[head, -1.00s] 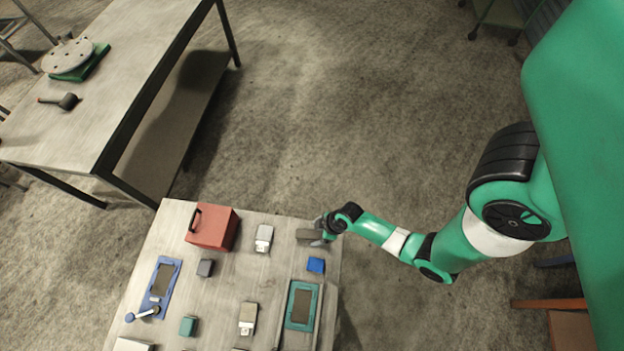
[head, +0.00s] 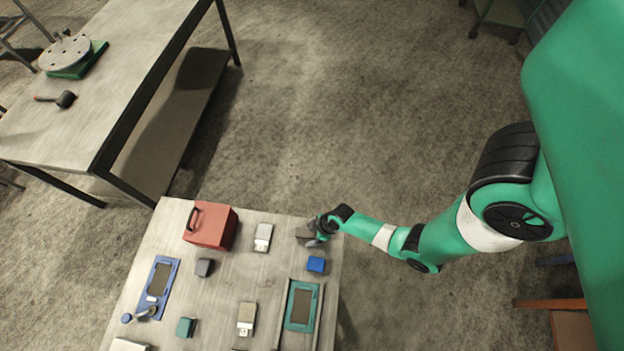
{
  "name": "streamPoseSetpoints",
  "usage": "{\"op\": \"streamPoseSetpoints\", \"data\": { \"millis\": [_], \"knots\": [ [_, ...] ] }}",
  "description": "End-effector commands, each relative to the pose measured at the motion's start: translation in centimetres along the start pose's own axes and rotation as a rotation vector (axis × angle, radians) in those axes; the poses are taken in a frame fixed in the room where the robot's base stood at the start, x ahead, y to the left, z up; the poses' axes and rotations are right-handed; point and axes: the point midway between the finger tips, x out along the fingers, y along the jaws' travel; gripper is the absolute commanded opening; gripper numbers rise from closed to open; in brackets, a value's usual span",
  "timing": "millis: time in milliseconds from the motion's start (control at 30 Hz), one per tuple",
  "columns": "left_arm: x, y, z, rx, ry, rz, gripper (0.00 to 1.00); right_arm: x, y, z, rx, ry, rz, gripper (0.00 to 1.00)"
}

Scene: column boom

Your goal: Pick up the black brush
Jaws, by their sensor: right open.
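A dark grey-brown block-like thing (head: 304,233), which may be the black brush, lies near the far right corner of the near table (head: 222,284). It is too small to tell bristles or handle. My right gripper (head: 316,240) is open at its right end, and its fingers hide part of it. I cannot tell whether they touch it. A small dark grey block (head: 204,267) lies farther left, apart from the gripper. My left gripper is not in view.
A blue block (head: 316,264) sits just below the right gripper, and a teal tray (head: 290,318) lies nearer. A grey-white item (head: 263,237) and a red box (head: 211,228) stand to the left. Between them the tabletop has bare strips.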

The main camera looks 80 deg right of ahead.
Motion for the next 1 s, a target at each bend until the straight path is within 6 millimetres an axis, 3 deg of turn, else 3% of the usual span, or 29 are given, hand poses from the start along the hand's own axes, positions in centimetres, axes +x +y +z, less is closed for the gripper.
{"op": "streamPoseSetpoints", "data": {
  "millis": [267, 733, 1000],
  "knots": [
    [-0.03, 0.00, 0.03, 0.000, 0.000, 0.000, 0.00, 0.04, 0.00, 0.01, 0.000, 0.000, 0.000, 0.82],
    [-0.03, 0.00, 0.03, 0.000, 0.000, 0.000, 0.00, 0.04, 0.00, 0.01, 0.000, 0.000, 0.000, 0.00],
    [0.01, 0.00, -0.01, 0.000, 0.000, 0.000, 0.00, -0.01, 0.01, -0.03, 0.000, 0.001, 0.000, 0.00]
  ]
}}
